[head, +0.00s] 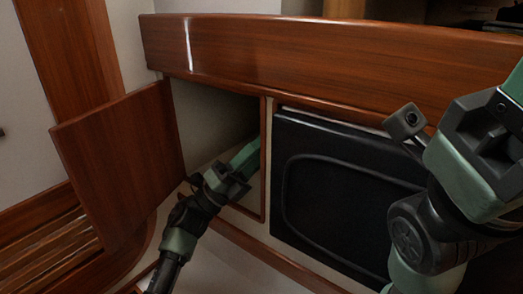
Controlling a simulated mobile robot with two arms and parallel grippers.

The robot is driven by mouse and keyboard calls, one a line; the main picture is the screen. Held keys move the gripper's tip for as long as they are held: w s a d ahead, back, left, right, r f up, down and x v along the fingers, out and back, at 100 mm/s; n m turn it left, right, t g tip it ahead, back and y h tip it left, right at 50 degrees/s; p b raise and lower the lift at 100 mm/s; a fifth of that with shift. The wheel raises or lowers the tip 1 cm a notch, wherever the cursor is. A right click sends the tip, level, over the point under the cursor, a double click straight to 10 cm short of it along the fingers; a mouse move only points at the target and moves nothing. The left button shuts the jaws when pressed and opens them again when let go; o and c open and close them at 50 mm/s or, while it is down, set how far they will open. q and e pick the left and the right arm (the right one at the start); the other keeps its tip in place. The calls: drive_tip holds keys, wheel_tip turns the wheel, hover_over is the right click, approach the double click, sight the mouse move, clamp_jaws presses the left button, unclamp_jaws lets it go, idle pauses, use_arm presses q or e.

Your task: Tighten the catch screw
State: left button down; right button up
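The catch screw cannot be made out in this view. A wooden cabinet door (120,160) stands swung open to the left of a cabinet opening (210,125). My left gripper (243,156) reaches into the lower right of this opening, close to its right frame post (268,150). Its fingertips are partly hidden there, so I cannot tell whether it is open or holds anything. My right gripper (513,85) is large and close at the right edge. Its fingertips are cut off by the frame, and its state does not show.
A black framed panel (345,195) fills the bay right of the opening, partly behind my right arm. A thick wooden rail (330,50) runs above both. A slatted wooden bench (45,245) lies at the lower left. The pale floor (240,265) below the opening looks clear.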

use_arm(q)
drive_tip(key=shift+f, duration=0.1)
drive_tip(key=c, duration=1)
unclamp_jaws()
drive_tip(key=shift+a, duration=0.1)
drive_tip(key=p+v, duration=0.3)
drive_tip(key=v, duration=0.4)
drive_tip(key=shift+a+f+p, duration=0.25)
drive_tip(key=shift+a+p, duration=0.05)
drive_tip(key=shift+p, duration=0.1)
drive_tip(key=shift+s, duration=0.15)
drive_tip(key=shift+s, duration=0.1)
